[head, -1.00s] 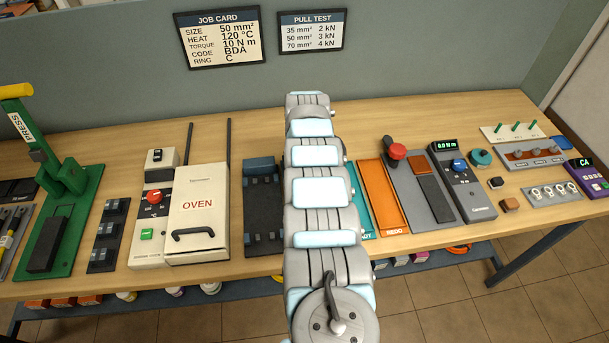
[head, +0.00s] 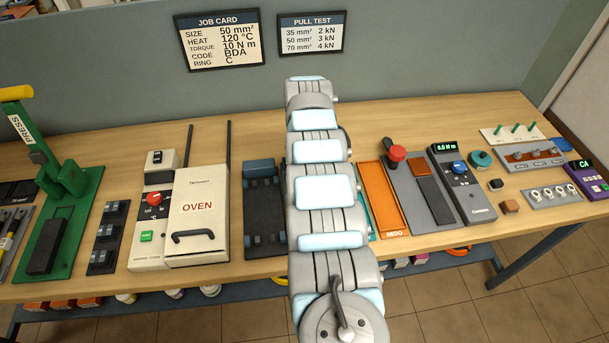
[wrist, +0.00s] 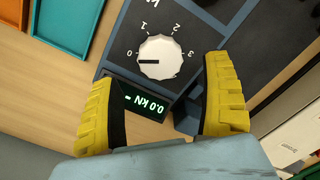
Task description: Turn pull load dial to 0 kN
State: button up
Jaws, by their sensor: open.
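The pull load dial (wrist: 160,57) is a round white knob on a dark panel, seen in the wrist view. Its black pointer line points left, close to the 0 mark; the marks 1, 2 and 3 curve around it. The display (wrist: 147,102) beside it reads 0.0 kN, upside down in this view. My gripper (wrist: 160,68) is open, with one yellow fingertip on each side of the dial and visible gaps to the knob. In the head view my arm hides the dial and gripper; part of the dark pull tester (head: 262,205) shows left of it.
A teal tray (wrist: 70,28) and an orange tray (head: 382,195) lie beside the tester. The white oven (head: 198,210) stands on its other side. A pull test card (head: 312,33) on the wall lists 50 mm² as 3 kN.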

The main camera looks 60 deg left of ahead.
notch_tip(320, 180, up, 7)
jog(key=shift+r, duration=0.2)
dwell(0.6)
